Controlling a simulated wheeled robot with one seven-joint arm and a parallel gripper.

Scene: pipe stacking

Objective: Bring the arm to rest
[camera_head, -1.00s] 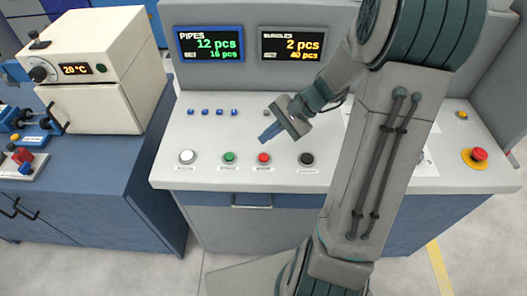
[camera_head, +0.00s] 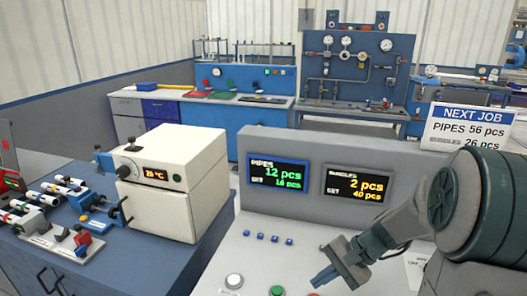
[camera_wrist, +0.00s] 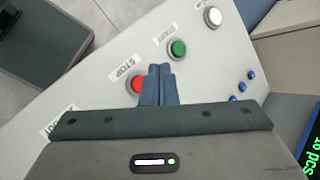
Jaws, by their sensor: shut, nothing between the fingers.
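My gripper (camera_head: 326,276) is over the light grey control console (camera_head: 228,256), its fingers pointing down and left. In the wrist view the blue fingers (camera_wrist: 158,84) are together with nothing between them. The fingertips appear between the red STOP button (camera_wrist: 137,86) and the green button (camera_wrist: 178,48); I cannot tell the height above the panel. A white button (camera_wrist: 212,17) shows beyond them. In the head view the green button (camera_head: 277,291) and the white button (camera_head: 233,281) are at the bottom edge. My arm fills the lower right.
The console's pipes display (camera_head: 277,174) reads 12 pcs, set 16; the bundles display (camera_head: 356,184) reads 2 pcs, set 40. A white oven (camera_head: 172,180) stands on the blue bench at left. A NEXT JOB sign (camera_head: 469,128) stands at right. Small blue buttons (camera_head: 268,238) line the panel.

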